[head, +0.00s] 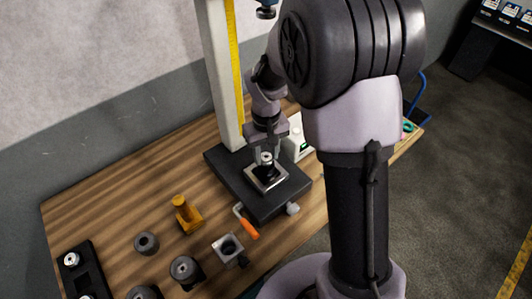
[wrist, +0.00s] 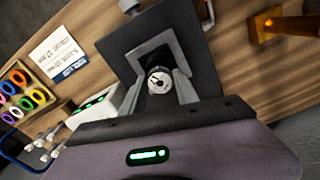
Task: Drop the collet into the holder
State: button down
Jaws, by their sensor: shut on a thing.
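The collet (head: 266,157) is a small silver piece between the fingertips of my gripper (head: 267,153). In the wrist view the collet (wrist: 158,81) shows its round, pale, slotted end between the two grey fingers (wrist: 160,72). My gripper is shut on it. Directly below is a dark holder (head: 266,172) on a pale square plate, on the black base of an upright stand. The collet is over or at the holder's top; I cannot tell whether it is inside. The fingers partly hide the holder.
The stand's pale column (head: 220,75) rises close behind my gripper. An orange-handled tool (head: 248,228), a yellow fixture (head: 186,214), a square block with a hole (head: 228,248) and dark round parts (head: 185,270) stand in front and left. A rack of coloured rings (wrist: 22,95) is farther off.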

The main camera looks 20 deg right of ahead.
jog(key=shift+f, duration=0.15)
jog(key=shift+f+b, duration=0.25)
jog(key=shift+b, duration=0.1)
jog(key=c, duration=0.8)
grip_release()
jog(key=shift+c, duration=0.2)
notch_tip(320, 180, up, 8)
jog(key=shift+f+p, duration=0.2)
jog(key=shift+p, duration=0.85)
